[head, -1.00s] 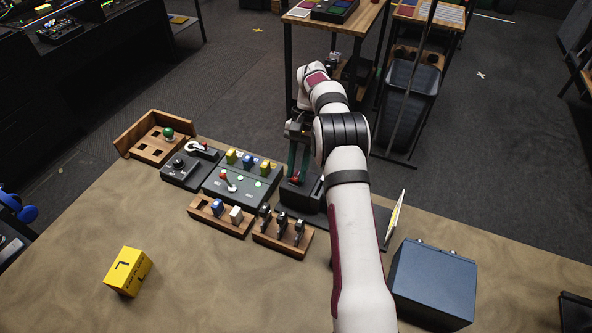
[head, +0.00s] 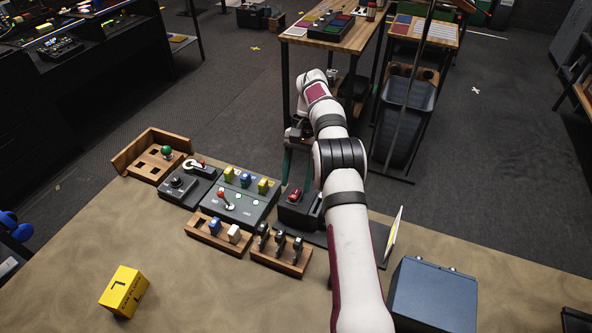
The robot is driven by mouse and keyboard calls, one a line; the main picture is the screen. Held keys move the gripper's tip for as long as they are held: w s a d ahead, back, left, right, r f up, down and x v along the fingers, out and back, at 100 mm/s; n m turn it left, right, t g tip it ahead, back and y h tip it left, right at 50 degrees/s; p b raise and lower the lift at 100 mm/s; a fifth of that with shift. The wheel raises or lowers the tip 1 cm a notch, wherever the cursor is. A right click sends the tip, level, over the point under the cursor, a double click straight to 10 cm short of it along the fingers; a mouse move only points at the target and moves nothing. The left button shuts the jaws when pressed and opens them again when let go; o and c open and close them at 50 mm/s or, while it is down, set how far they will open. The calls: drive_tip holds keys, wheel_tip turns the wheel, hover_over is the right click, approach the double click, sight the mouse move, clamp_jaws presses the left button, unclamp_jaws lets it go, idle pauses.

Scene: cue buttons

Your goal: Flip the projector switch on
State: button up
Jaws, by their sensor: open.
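My gripper (head: 298,168) hangs over the back of a black box (head: 299,215) near the table's far edge. Its greenish fingers are apart and empty, and the arm partly hides them. A red switch (head: 294,195) sits on top of this box, just below the fingers. To its left is a dark panel (head: 236,203) with a red-tipped lever (head: 223,196), small white buttons and several yellow and blue blocks. Labels are too small to read, so I cannot tell which control is the projector switch.
A wooden tray (head: 126,158) holds a green knob. A black unit with a white lever (head: 193,164) stands beside it. Wooden racks (head: 263,258) hold dark clips and blocks in front. A yellow box (head: 124,291) lies front left, a blue-grey box (head: 434,294) front right.

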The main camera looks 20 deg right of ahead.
wheel_tip(320, 180, up, 8)
drive_tip(key=shift+f, duration=0.15)
idle(0.3)
wheel_tip(320, 180, up, 5)
drive_tip(key=n, duration=0.1)
hover_over(297, 191)
drive_tip(key=s+a, duration=0.2)
drive_tip(key=s, duration=0.1)
drive_tip(key=s+a+r+n+h, duration=0.1)
drive_tip(key=s+a+r, duration=0.5)
drive_tip(key=s, duration=0.3)
drive_tip(key=s+a+f+t, duration=0.1)
drive_tip(key=s+a+f, duration=0.2)
drive_tip(key=s, duration=0.8)
drive_tip(key=s+a+f+n+t, duration=0.1)
drive_tip(key=s+f, duration=0.4)
drive_tip(key=s, duration=0.6)
drive_tip(key=shift+s+a+t, duration=0.35)
drive_tip(key=shift+a+t, duration=0.15)
drive_tip(key=shift+a, duration=0.65)
